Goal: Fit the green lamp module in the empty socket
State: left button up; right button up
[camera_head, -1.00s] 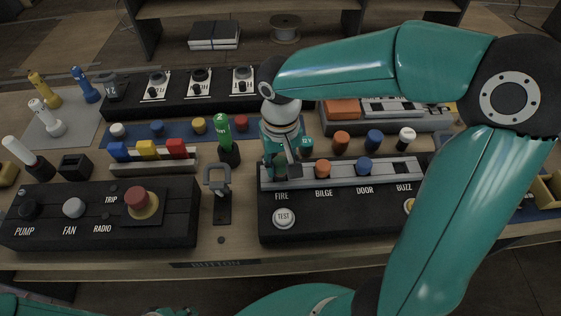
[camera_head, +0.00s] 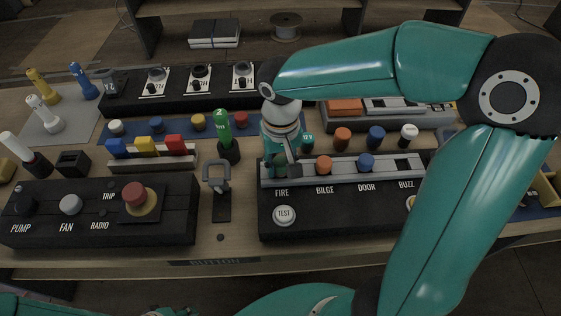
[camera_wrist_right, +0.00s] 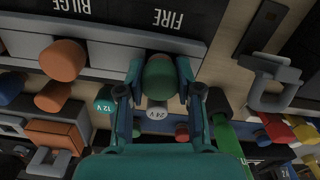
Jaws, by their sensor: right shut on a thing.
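My right gripper (camera_head: 280,168) is over the FIRE position at the left end of the grey lamp strip (camera_head: 341,168). In the right wrist view its two fingers (camera_wrist_right: 159,80) are shut on the green lamp module (camera_wrist_right: 160,78), a rounded green cap, beside the FIRE label. The fingers partly hide the module and the FIRE socket beneath, so I cannot tell how deep it sits. An orange lamp (camera_head: 324,165) stands at BILGE and a blue lamp (camera_head: 366,163) at DOOR. A dark square opening (camera_head: 403,165) shows above BUZZ. Only a sliver at the bottom edge may be my left gripper (camera_head: 168,312).
Behind the strip stand orange (camera_head: 342,139), blue (camera_head: 376,138) and white (camera_head: 408,136) knobs, and a teal 12 V piece (camera_head: 307,141). A green-handled piece (camera_head: 223,128) and a grey hasp (camera_head: 216,178) stand left of my gripper. A TEST button (camera_head: 284,215) is in front.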

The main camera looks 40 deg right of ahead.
aim_at(280, 161)
jog(key=shift+f, duration=0.3)
dwell(0.5)
jog(key=o, duration=1)
jog(key=shift+r, duration=0.15)
notch_tip(280, 161, up, 12)
dwell(0.4)
jog(key=shift+f, duration=0.2)
dwell(0.7)
